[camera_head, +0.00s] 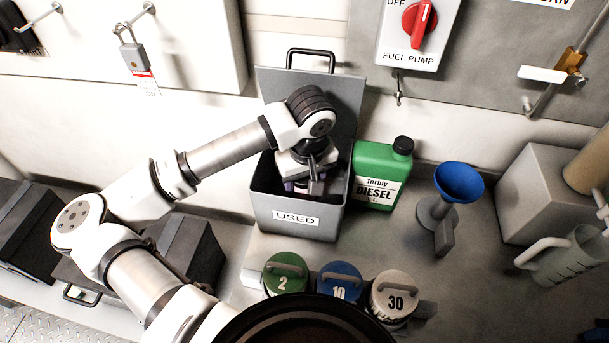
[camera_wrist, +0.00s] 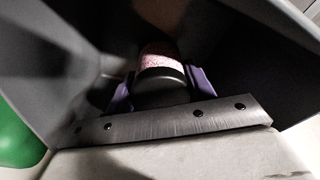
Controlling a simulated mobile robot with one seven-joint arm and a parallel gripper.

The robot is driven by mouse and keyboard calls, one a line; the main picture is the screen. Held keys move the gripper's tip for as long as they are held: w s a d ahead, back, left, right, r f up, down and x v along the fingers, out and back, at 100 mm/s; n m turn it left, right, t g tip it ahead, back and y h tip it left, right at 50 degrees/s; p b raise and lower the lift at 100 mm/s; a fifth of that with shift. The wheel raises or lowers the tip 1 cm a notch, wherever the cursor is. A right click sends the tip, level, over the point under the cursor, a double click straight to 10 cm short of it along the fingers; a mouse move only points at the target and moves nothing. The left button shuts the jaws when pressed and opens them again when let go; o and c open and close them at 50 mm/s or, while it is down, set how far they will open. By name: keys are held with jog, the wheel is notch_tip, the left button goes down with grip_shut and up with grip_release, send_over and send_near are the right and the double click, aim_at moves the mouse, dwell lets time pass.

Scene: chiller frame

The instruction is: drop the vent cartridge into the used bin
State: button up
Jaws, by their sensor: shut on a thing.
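The grey used bin (camera_head: 270,218) stands against the back wall with its lid raised behind it and a USED label on its front. My gripper (camera_head: 300,187) reaches down into the bin's open mouth. In the wrist view my gripper's purple fingers (camera_wrist: 162,88) are shut on the vent cartridge (camera_wrist: 158,66), which shows a dark band and a speckled pink part. Dark grey bin walls (camera_wrist: 50,55) surround it there. In the head view the cartridge is hidden by my gripper and the bin's front wall.
A green diesel can (camera_head: 376,172) stands right beside the bin. A blue funnel (camera_head: 458,182) is further right. Several numbered lidded canisters, among them green 2 (camera_head: 284,275) and blue 10 (camera_head: 338,282), stand in front. Dark cases (camera_head: 185,245) lie at left.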

jog(key=shift+f+b, duration=0.6)
jog(key=shift+b, duration=0.6)
jog(key=o, duration=1)
jog(key=shift+o, duration=0.2)
jog(key=shift+r, duration=0.15)
jog(key=r+p, duration=0.1)
jog(key=p, duration=0.2)
jog(key=shift+r, duration=0.35)
jog(key=r+b, duration=0.1)
jog(key=r, duration=0.2)
jog(key=s+r+b, duration=0.1)
jog(key=r, duration=0.3)
jog(key=r+b, duration=0.1)
jog(key=r, duration=0.3)
jog(key=shift+s+d+r+b, duration=0.1)
jog(key=shift+s+d+b, duration=0.1)
jog(key=shift+d+b, duration=0.1)
